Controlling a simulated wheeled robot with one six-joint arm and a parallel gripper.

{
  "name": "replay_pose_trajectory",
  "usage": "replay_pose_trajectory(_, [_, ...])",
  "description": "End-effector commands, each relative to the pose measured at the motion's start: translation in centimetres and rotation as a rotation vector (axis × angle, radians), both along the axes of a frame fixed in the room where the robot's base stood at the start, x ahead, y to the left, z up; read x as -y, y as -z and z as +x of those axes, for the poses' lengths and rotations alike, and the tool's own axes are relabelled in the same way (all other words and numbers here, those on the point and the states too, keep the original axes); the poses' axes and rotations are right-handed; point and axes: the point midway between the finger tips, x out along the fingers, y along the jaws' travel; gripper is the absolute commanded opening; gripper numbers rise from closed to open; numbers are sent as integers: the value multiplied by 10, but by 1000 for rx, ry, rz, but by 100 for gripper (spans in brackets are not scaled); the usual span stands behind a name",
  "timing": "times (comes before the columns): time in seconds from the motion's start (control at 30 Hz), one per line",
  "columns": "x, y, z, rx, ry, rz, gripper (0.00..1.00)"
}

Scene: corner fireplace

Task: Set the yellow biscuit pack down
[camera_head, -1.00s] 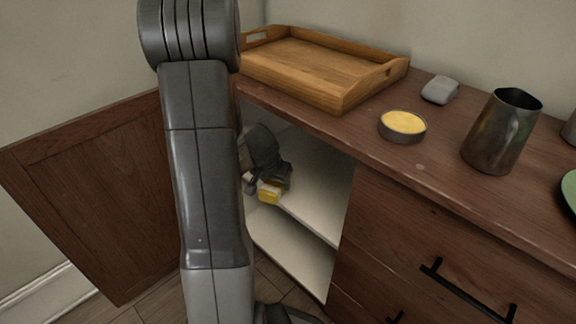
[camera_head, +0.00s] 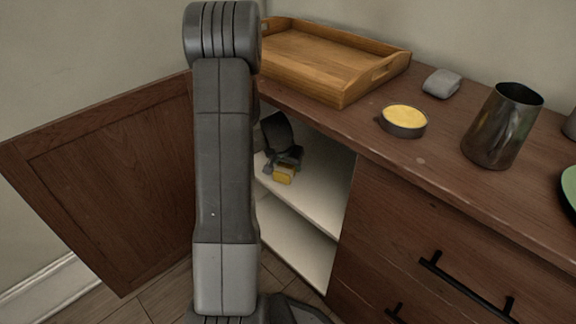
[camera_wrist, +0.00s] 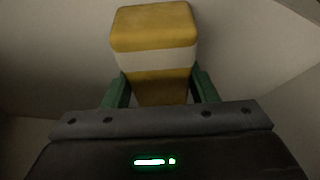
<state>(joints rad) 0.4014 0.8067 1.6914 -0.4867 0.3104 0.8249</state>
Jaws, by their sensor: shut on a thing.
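The yellow biscuit pack (camera_head: 284,175) is inside the open cabinet, at the upper white shelf (camera_head: 318,203). In the wrist view the pack (camera_wrist: 153,28) is yellow with a white band and sits between the two fingers. My gripper (camera_wrist: 158,88) is shut on it; in the head view my gripper (camera_head: 287,162) reaches in through the cabinet opening. I cannot tell whether the pack's underside touches the shelf. My arm hides the left part of the opening.
The cabinet door (camera_head: 110,185) stands open at the left. On the countertop are a wooden tray (camera_head: 325,60), a tin with yellow contents (camera_head: 403,119), a grey object (camera_head: 441,83) and a dark metal pitcher (camera_head: 502,125). The shelf to the right of the pack is clear.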

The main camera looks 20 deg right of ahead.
Motion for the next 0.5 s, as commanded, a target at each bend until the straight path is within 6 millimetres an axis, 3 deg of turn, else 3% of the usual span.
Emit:
replay_pose_trajectory(0.23, [0,4,0,1,0,-1,26])
replay_pose_trajectory(0.27, [0,2,0,0,-1,0,58])
replay_pose_trajectory(0.3, [0,2,0,0,-1,0,66])
replay_pose_trajectory(0.37, [0,2,0,0,-1,0,74])
replay_pose_trajectory(0.5, [0,2,0,0,-1,0,74])
